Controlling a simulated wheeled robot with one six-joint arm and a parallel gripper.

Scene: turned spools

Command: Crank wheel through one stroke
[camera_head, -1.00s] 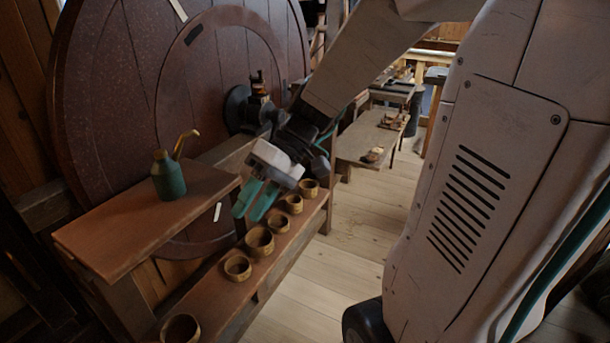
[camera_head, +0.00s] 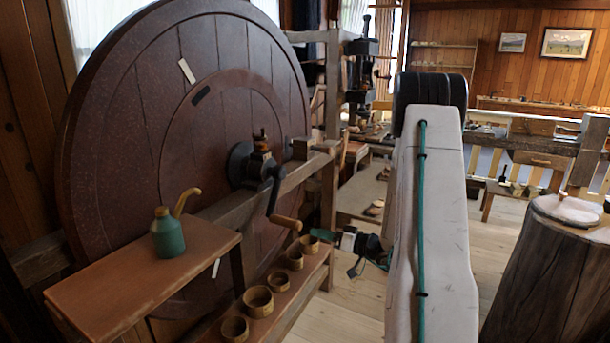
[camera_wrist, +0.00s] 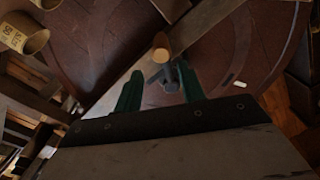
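The large dark red wheel (camera_head: 120,130) stands upright at the left in the head view. Its hub (camera_head: 250,165) carries a dark crank arm (camera_head: 273,195) that hangs down and slightly right. A wooden crank handle (camera_head: 286,222) sticks out from its lower end. My gripper (camera_head: 322,235) is just right of the handle's free end, partly hidden by my own arm. In the wrist view my gripper (camera_wrist: 160,74) has its green fingers apart, with nothing held. The handle (camera_wrist: 161,46) shows end-on ahead of the fingertips, roughly between them; I cannot tell the exact distance.
A wooden shelf (camera_head: 140,275) with a green oil can (camera_head: 168,235) stands in front of the wheel. Several wooden cups, one nearest (camera_head: 234,329), line the lower bench below the crank. A round stump (camera_head: 540,270) stands at the right. Floor is clear beneath my gripper.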

